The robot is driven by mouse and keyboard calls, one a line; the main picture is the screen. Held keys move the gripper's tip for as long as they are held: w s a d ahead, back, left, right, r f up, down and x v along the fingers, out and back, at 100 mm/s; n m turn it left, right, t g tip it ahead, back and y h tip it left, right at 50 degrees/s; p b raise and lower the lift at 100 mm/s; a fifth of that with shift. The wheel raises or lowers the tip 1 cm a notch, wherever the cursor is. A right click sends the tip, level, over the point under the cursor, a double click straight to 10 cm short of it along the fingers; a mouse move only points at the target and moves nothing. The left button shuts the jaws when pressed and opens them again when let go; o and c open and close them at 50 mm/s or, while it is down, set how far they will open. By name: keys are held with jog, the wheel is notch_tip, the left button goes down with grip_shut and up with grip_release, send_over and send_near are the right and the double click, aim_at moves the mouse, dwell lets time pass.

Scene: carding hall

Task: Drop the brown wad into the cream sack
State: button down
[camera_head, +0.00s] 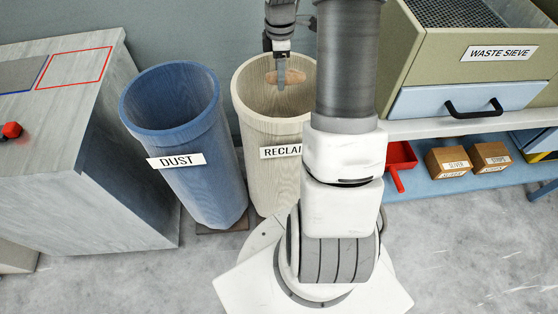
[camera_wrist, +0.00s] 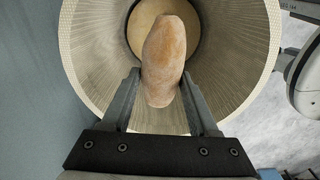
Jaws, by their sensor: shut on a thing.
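The brown wad (camera_wrist: 163,62) is an oblong tan-brown lump between the two fingers of my gripper (camera_wrist: 162,80). My gripper is shut on it. In the head view the wad (camera_head: 294,77) shows partly behind my gripper (camera_head: 284,84), at the mouth of the cream sack (camera_head: 262,104). The cream sack is a tall round open container with a label that reads "RECLAI", cut off by my arm. In the wrist view the sack's inner wall (camera_wrist: 95,55) surrounds the wad, and its round bottom shows beyond it.
A blue "DUST" sack (camera_head: 180,150) stands close to the left of the cream sack. A grey bench (camera_head: 90,150) is at the far left. At right is a "WASTE SIEVE" cabinet (camera_head: 470,70) above a shelf with a red scoop (camera_head: 400,157) and small brown boxes (camera_head: 470,160).

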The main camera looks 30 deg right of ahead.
jog(key=shift+c, duration=0.4)
grip_release()
jog(key=shift+r, duration=0.1)
notch_tip(320, 180, up, 17)
jog(key=p, duration=0.3)
jog(key=shift+r+p, duration=0.2)
jog(key=shift+p, duration=0.2)
